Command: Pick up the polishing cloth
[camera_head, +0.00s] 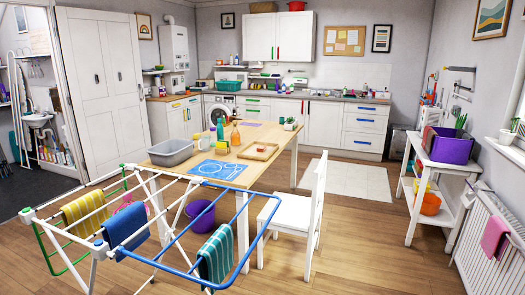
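I cannot tell for certain which cloth is the polishing cloth. A yellow striped cloth (84,212), a blue cloth (125,229) and a green striped cloth (215,253) hang over the drying rack (27,214) in the left foreground. A pink cloth (495,237) hangs on the white radiator (477,262) at the right edge. Neither of my grippers shows in the head view.
A wooden table (160,158) behind the rack carries a grey basin (171,152), a blue mat (215,170), bottles and a wooden tray. A white chair (290,217) stands at its right. A white shelf unit (442,195) stands by the right wall. The floor between is open.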

